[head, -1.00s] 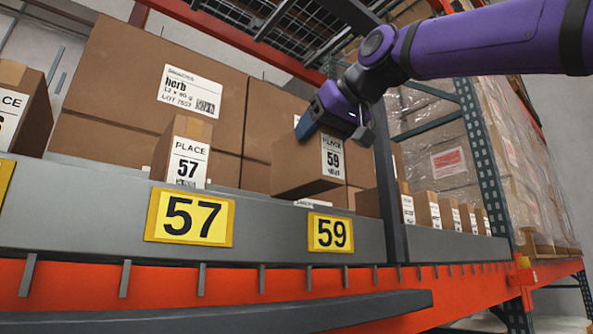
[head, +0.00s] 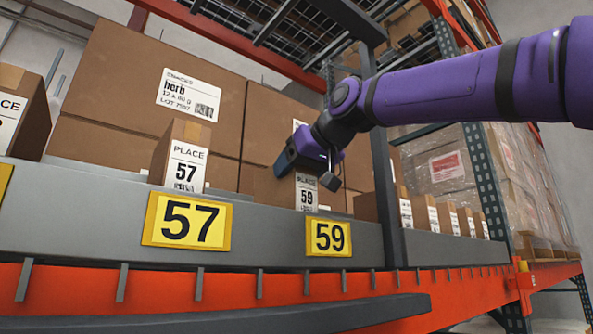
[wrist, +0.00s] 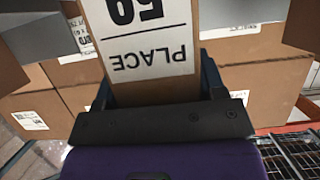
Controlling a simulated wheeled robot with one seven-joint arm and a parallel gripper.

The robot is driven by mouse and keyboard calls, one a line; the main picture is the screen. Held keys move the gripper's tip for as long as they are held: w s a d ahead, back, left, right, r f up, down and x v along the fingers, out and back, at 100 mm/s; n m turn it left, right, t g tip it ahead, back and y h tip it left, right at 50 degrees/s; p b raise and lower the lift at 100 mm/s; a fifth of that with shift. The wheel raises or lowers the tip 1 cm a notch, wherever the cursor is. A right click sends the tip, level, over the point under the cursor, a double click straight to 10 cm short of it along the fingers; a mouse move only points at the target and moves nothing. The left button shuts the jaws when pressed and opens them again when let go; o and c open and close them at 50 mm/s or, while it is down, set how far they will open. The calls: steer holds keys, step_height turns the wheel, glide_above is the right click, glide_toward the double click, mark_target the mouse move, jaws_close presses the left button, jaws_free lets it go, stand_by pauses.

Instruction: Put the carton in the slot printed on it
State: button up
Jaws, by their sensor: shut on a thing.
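The carton (head: 276,187) is brown with a white label reading "PLACE 59". It stands behind the grey front lip above the yellow "59" plate (head: 329,236), its lower part hidden by the lip. My gripper (head: 312,165) is shut on the top of the carton from above. In the wrist view the carton's label (wrist: 150,38) appears upside down between the two fingers. Whether the carton's base touches the shelf is hidden.
A carton marked "PLACE 57" (head: 183,160) stands left, above the yellow "57" plate (head: 187,219). Large brown boxes (head: 150,75) stand behind. A grey upright (head: 383,185) rises just right of the held carton, with several small cartons (head: 447,217) beyond it.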

steer(key=o, duration=1.3)
steer(key=shift+s+d+r, duration=0.15)
steer(key=shift+s, duration=0.05)
steer(key=v, duration=1.1)
steer(key=shift+s+d, duration=0.2)
